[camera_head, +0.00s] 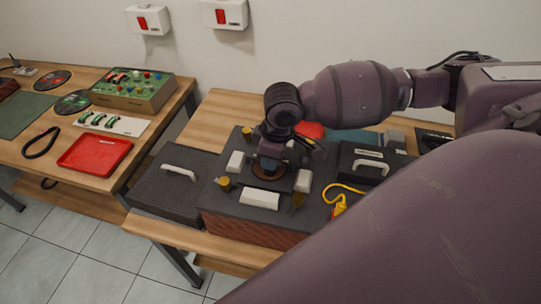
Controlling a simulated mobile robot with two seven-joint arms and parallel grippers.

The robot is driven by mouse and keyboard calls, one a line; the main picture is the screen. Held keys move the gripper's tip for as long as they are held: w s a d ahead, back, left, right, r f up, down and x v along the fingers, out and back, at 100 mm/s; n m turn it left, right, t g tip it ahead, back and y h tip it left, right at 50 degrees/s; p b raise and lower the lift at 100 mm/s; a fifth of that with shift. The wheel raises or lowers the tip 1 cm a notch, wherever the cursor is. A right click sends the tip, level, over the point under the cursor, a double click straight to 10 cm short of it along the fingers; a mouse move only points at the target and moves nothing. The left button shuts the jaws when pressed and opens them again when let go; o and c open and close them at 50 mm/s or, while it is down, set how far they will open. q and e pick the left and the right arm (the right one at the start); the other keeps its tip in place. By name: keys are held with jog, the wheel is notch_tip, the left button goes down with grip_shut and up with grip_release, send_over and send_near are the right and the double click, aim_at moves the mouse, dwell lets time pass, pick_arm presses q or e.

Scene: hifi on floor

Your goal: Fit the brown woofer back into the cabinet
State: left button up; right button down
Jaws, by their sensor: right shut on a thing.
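The cabinet (214,200) lies on the wooden table with its dark face up and its wood-grain side toward the front. My right gripper (270,162) points down over the middle of that face and is shut on the brown woofer (268,174), which shows as a small brown round part below the fingers. The gripper hides most of the woofer, and I cannot tell whether it is seated in its opening or just above it. My left gripper is not in view.
A grey grille panel with a white handle (180,173) lies left of the cabinet. A dark case (372,167) and a yellow cable tool (340,204) are at its right. A red tray (95,155) is on the left table. My large purple arm link covers the lower right.

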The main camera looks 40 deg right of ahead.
jog(key=c, duration=1)
grip_release()
jog(key=shift+r, duration=0.45)
jog(key=r, duration=0.2)
jog(key=r+p, duration=0.1)
jog(key=r, duration=0.2)
jog(key=s+r, duration=0.1)
jog(key=r, duration=0.2)
jog(key=shift+d+r, duration=0.1)
jog(key=shift+d, duration=0.3)
jog(key=shift+s+d+r, duration=0.1)
jog(key=shift+r, duration=0.75)
